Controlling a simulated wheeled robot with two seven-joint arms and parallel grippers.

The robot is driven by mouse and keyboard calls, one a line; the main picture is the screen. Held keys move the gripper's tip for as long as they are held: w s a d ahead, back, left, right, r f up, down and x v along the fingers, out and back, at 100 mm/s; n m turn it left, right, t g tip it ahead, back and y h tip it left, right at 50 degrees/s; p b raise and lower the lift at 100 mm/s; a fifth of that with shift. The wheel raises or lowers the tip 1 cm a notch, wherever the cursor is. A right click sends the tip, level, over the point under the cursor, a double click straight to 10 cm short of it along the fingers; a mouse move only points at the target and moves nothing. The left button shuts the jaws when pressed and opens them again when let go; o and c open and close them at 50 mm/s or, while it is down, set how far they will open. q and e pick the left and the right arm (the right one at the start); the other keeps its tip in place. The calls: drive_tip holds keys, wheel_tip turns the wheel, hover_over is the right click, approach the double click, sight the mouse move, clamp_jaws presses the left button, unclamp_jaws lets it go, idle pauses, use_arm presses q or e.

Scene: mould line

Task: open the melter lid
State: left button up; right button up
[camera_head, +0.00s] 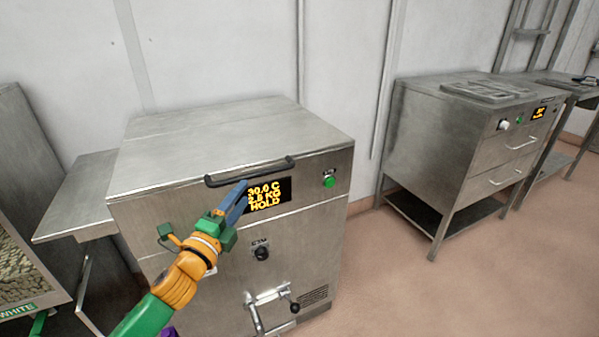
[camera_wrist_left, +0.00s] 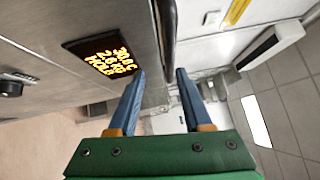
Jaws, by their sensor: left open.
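The melter (camera_head: 300,235) is a steel cabinet with its flat lid (camera_head: 220,135) lying shut on top. A dark bar handle (camera_head: 262,171) runs along the lid's front edge. My left gripper (camera_head: 241,187) is open and empty, just in front of and below the middle of the handle, partly covering the display. In the left wrist view, my left gripper (camera_wrist_left: 160,74) has its two blue fingers apart, and the handle (camera_wrist_left: 167,30) runs toward the gap between their tips. I cannot tell whether the handle is between the fingers. My right gripper is not in view.
A green button (camera_head: 329,182), a dark knob (camera_head: 262,253) and a lever valve (camera_head: 270,301) are on the front. A steel side shelf (camera_head: 75,210) stands left. Another steel cabinet (camera_head: 465,150) stands right, with free floor between.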

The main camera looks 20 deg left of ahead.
sight(256, 174)
use_arm(q)
drive_tip(key=shift+w+d+r, duration=0.45)
drive_tip(key=shift+w+r, duration=0.25)
drive_tip(key=shift+w, duration=0.05)
drive_tip(key=w, duration=0.3)
drive_tip(key=w+a, duration=0.1)
drive_tip(key=w, duration=0.1)
drive_tip(key=shift+w+r+p, duration=0.3)
drive_tip(key=shift+r+p, duration=0.05)
drive_tip(key=shift+p, duration=0.05)
clamp_jaws()
idle(0.5)
